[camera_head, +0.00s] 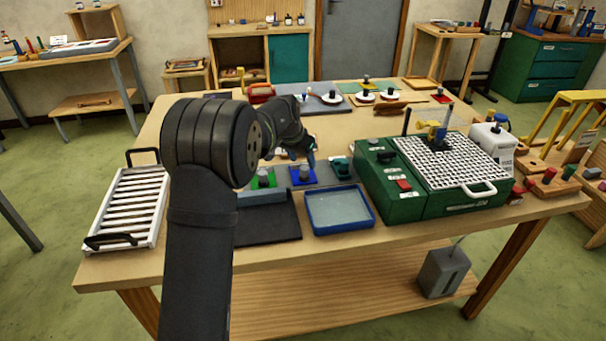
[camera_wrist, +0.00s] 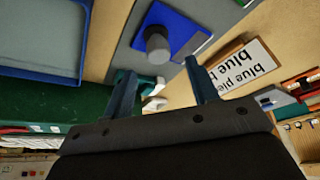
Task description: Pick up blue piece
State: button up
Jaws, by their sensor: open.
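The blue piece (camera_head: 312,180) is a flat blue square with a grey knob, lying on a grey mat on the table. In the wrist view the blue piece (camera_wrist: 178,24) shows at the top centre, its knob just beyond and between my fingertips. My gripper (camera_wrist: 160,72) is open and empty, its two fingers spread. In the head view my gripper (camera_head: 298,155) hangs just behind and above the blue piece, seemingly apart from it.
A green piece (camera_head: 263,178) with a knob sits left of the blue one. A blue-rimmed tray (camera_head: 340,228) is in front. The green machine with its white grid (camera_head: 450,158) stands right. A white slatted rack (camera_head: 130,208) is at the left. A small dark green object (camera_head: 342,168) is close on the right.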

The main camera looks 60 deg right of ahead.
aim_at(304, 167)
jog(key=x, duration=0.5)
jog(key=shift+a+f, duration=0.1)
jog(key=shift+f, duration=0.05)
jog(key=c, duration=1)
